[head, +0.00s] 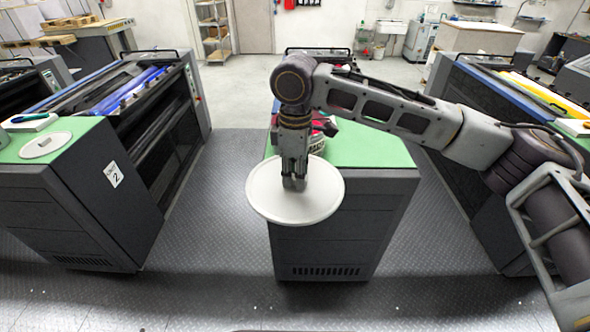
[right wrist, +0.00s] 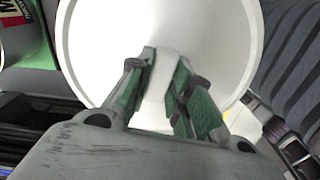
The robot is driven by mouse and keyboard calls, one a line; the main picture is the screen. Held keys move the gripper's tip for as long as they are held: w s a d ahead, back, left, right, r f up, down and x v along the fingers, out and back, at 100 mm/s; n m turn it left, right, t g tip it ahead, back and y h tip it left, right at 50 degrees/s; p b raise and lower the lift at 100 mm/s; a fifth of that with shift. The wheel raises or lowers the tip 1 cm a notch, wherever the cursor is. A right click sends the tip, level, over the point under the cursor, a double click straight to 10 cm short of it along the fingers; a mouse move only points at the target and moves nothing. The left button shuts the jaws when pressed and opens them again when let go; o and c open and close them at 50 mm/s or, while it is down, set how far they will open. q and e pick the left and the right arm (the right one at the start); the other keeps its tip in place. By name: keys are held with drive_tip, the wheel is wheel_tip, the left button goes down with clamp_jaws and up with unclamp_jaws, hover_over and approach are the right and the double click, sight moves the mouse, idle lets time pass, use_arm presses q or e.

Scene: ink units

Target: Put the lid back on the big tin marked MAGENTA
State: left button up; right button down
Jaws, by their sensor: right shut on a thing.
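A round white lid (head: 262,197) hangs level in front of the middle unit, over its near edge. My right gripper (head: 294,183) points down and is shut on the knob at the lid's middle. The lid fills much of the right wrist view (right wrist: 95,45), with its pale knob (right wrist: 158,75) between the fingers. A tin (head: 318,146) with red and white colours stands on the middle unit's green top, behind my gripper and partly hidden. My left gripper is out of view.
The middle unit's green top (head: 372,150) is clear right of the tin. On the left unit's green top (head: 72,133), another pale lid-like disc (head: 45,145) lies near a small tray (head: 28,121). Metal floor separates the units.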

drive_tip(key=n, duration=0.1)
drive_tip(key=s+n, duration=0.1)
drive_tip(key=n, duration=0.1)
drive_tip(key=shift+d+n, duration=0.1)
drive_tip(key=shift+n, duration=0.2)
drive_tip(key=n, duration=0.3)
drive_tip(key=shift+s+d+f, duration=0.1)
drive_tip(key=shift+s, duration=0.3)
drive_tip(key=shift+d+n, duration=0.1)
drive_tip(key=shift+n, duration=1.1)
drive_tip(key=shift+w+n, duration=0.2)
drive_tip(key=shift+n, duration=0.5)
